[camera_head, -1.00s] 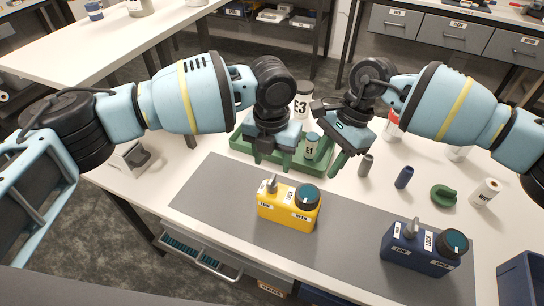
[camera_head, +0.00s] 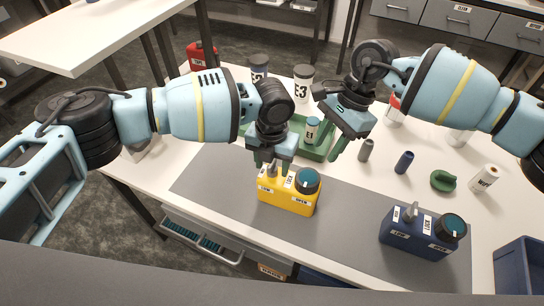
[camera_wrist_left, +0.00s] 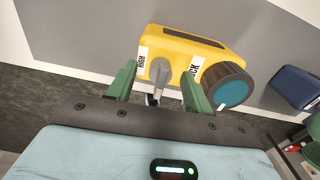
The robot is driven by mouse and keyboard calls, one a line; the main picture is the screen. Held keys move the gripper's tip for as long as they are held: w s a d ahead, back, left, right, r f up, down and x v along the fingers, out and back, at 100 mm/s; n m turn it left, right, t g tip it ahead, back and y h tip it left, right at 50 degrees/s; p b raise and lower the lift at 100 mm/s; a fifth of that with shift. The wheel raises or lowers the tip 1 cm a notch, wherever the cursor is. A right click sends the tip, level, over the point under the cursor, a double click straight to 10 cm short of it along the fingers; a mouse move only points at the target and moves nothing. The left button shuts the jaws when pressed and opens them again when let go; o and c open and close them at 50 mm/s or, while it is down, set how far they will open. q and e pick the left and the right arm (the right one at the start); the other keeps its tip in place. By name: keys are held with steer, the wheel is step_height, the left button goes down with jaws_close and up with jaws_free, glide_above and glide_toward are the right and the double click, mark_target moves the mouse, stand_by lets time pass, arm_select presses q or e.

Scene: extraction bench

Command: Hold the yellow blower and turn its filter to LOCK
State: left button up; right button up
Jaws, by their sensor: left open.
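The yellow blower (camera_head: 275,192) stands on the grey mat, with a grey post (camera_wrist_left: 158,72) on top and a dark round filter with a teal face (camera_head: 308,180) at its right end. A LOCK label (camera_wrist_left: 194,68) sits beside the filter; an OPEN label (camera_head: 300,200) is on the front. A small white mark on the filter face (camera_wrist_left: 231,94) points away from the LOCK label. My left gripper (camera_head: 270,164) is open above the blower, its fingers on either side of the post, with gaps visible in the wrist view. My right gripper (camera_head: 350,145) hangs empty behind and right of the blower; its finger gap is unclear.
A blue blower (camera_head: 410,240) stands on the mat (camera_head: 350,210) at right. Behind are a green tray (camera_head: 318,150) with an E1 container (camera_head: 312,130), a grey cylinder (camera_head: 366,150), a blue cylinder (camera_head: 404,162) and a green curved piece (camera_head: 443,181). A blue bin (camera_head: 520,270) is at far right.

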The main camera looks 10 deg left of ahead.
arm_select(q)
steer(key=shift+c, duration=0.4)
jaws_close()
stand_by(0.8)
arm_select(e)
steer(key=o, duration=0.7)
steer(key=shift+w+y, duration=0.15)
steer(key=shift+y, duration=0.25)
steer(key=shift+o, duration=0.9)
steer(key=shift+w+d+f+g, duration=0.1)
steer(key=shift+w+d+g, duration=0.1)
steer(key=shift+g, duration=0.2)
steer(key=shift+w+d+f+m+g+y, duration=0.2)
steer(key=shift+d+g+y, duration=0.05)
steer(key=shift+d+y, duration=0.4)
steer(key=shift+w+d+f+m+g+y, duration=0.15)
steer(key=shift+d+f+m+g+y, duration=0.1)
steer(key=shift+d+y, duration=0.35)
steer(key=shift+w+d+f+m+g+y, duration=0.15)
steer(key=shift+w+d+f+g+y, duration=0.05)
steer(key=shift+d+y, duration=0.4)
